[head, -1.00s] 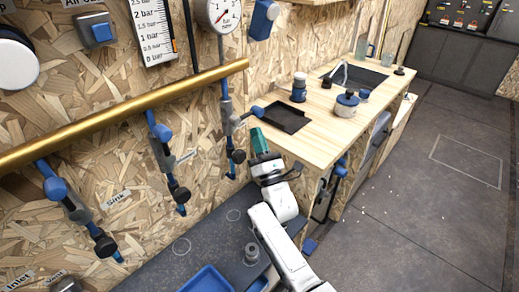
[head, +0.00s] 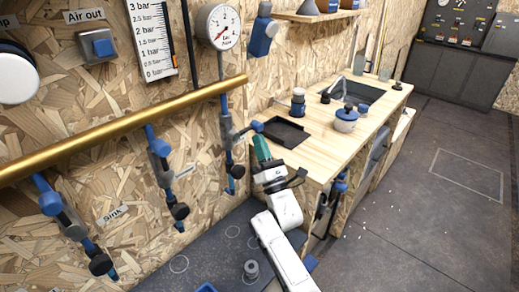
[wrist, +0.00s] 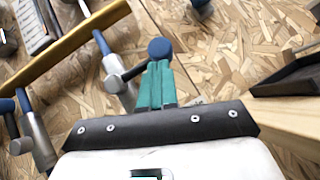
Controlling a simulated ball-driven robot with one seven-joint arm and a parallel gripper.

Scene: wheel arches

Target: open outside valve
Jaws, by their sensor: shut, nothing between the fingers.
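Several valves hang from the brass pipe (head: 120,118). The rightmost valve (head: 227,140) has a grey body and a lever ending in a blue knob (head: 257,126) that points right, away from the wall. Its label is too hidden to read, so I cannot tell if it is the outside valve. My gripper (head: 260,141) has teal fingers, closed together and empty, just below this knob. In the wrist view the blue knob (wrist: 160,48) shows right beyond the fingertips (wrist: 157,66); I cannot tell whether they touch.
A wooden counter (head: 300,150) with a black tray (head: 285,132) lies close to the right of my gripper. A valve labelled Sink (head: 113,213) hangs at left. A gauge (head: 222,28) is above. The floor (head: 420,220) at right is clear.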

